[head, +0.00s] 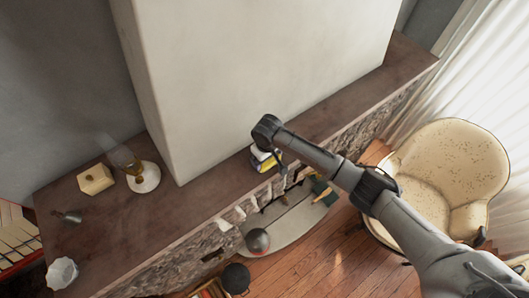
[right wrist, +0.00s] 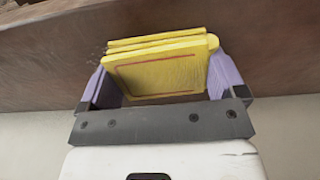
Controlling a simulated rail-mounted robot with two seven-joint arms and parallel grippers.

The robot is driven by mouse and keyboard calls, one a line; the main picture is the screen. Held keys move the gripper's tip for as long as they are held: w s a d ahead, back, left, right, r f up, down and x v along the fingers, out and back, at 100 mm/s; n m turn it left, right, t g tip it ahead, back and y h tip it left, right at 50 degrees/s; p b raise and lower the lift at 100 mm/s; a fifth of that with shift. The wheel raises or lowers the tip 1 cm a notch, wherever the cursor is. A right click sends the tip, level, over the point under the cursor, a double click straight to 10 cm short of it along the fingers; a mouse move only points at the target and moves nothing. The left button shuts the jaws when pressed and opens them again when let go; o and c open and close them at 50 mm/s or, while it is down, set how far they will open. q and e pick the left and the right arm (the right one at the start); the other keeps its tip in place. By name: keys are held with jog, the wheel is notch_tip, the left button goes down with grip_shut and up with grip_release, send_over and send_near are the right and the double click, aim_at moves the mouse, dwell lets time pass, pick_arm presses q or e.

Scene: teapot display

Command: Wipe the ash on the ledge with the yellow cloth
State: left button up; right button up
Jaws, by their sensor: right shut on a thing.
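The yellow cloth (right wrist: 160,70) is folded in layers, with a thin reddish stitched line, and sits between the purple fingers of my right gripper (right wrist: 163,84). The gripper is shut on it. In the head view the yellow cloth (head: 267,157) is a small patch under my right wrist, at the dark brown ledge (head: 190,215) in front of the pale chimney wall. Whether it touches the ledge is unclear. My left gripper is out of view.
On the left of the ledge stand an oil lamp (head: 142,176), a wooden box (head: 96,179), a small dark metal object (head: 68,216) and a white faceted object (head: 62,273). The chimney wall (head: 250,70) rises behind the ledge. A cream armchair (head: 445,170) stands below right.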

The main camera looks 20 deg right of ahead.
jog(key=shift+s+d+f, duration=0.1)
jog(key=shift+s+d, duration=0.05)
jog(key=shift+s, duration=0.45)
jog(key=shift+s+d+f, duration=0.1)
jog(key=shift+s+d, duration=0.05)
jog(key=shift+s, duration=0.45)
jog(key=shift+r, duration=0.1)
jog(key=shift+d, duration=0.15)
jog(key=shift+w+d, duration=0.15)
jog(key=shift+d, duration=0.55)
jog(key=shift+w+a+b, duration=0.2)
jog(key=shift+w+b, duration=0.15)
jog(key=shift+w, duration=0.7)
jog(key=shift+w+a, duration=0.2)
jog(key=shift+w, duration=0.65)
jog(key=shift+w+a+b, duration=0.25)
jog(key=shift+w+b, duration=0.5)
jog(key=shift+w, duration=0.25)
jog(key=shift+w+a+r, duration=0.1)
jog(key=shift+w, duration=0.4)
